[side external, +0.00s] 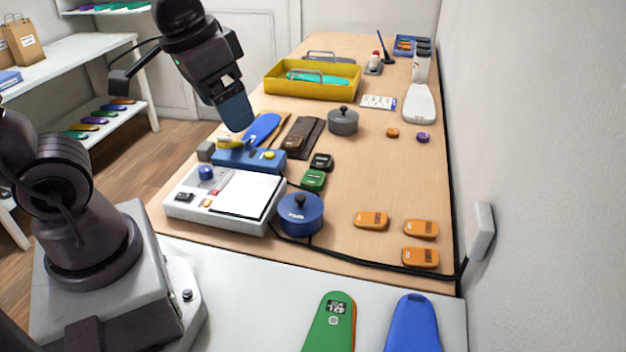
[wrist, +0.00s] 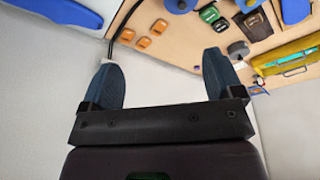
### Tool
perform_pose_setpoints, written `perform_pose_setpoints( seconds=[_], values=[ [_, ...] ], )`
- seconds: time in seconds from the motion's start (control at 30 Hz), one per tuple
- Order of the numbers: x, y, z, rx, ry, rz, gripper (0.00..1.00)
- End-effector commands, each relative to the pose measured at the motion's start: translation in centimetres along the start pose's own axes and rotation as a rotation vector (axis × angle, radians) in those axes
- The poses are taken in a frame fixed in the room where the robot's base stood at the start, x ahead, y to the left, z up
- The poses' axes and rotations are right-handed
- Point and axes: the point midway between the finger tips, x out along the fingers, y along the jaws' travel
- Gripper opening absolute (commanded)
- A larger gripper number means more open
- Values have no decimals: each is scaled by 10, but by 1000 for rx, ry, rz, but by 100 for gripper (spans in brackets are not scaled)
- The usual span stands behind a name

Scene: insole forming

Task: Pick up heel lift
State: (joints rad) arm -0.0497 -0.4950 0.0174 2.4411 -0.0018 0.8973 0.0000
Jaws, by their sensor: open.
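Several small heel-shaped pads that look like heel lifts lie on the wooden table; I cannot tell which one is meant. Three orange pads, one at the left (side external: 370,220), one at the right (side external: 421,229) and one nearest the front edge (side external: 420,257), lie apart. A green pad (side external: 313,180) and a black pad (side external: 322,162) lie mid-table, and a brown one (side external: 292,143) rests on a dark brown piece. The orange pads also show at the upper left in the wrist view (wrist: 143,42). My gripper (side external: 237,115) is open and empty, high above the table's left side; its blue fingers (wrist: 160,82) are wide apart.
A white press unit (side external: 182,205), blue clamp device (side external: 262,160), blue pot (side external: 301,214) and grey pot (side external: 343,121) stand on the table. A yellow tray (side external: 280,90) stands farther back. A black cable runs along the front and right edges.

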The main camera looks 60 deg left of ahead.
Motion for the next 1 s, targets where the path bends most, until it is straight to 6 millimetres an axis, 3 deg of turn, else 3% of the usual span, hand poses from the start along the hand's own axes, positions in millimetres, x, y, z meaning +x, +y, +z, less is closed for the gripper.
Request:
perform_pose_setpoints(
  seconds=[0.27, 0.5, 0.7, 0.8, 0.9, 1.0],
  values=[
    [72, -34, -57, -184, -193, -28, 86],
    [159, -77, -96, -381, -277, -84, 86],
    [228, -112, -119, -534, -277, -144, 86],
    [249, -124, -134, -597, -234, -164, 86],
    [246, -131, -161, -659, -142, -165, 86],
    [255, -131, -158, -688, -138, -167, 86]
  ],
)
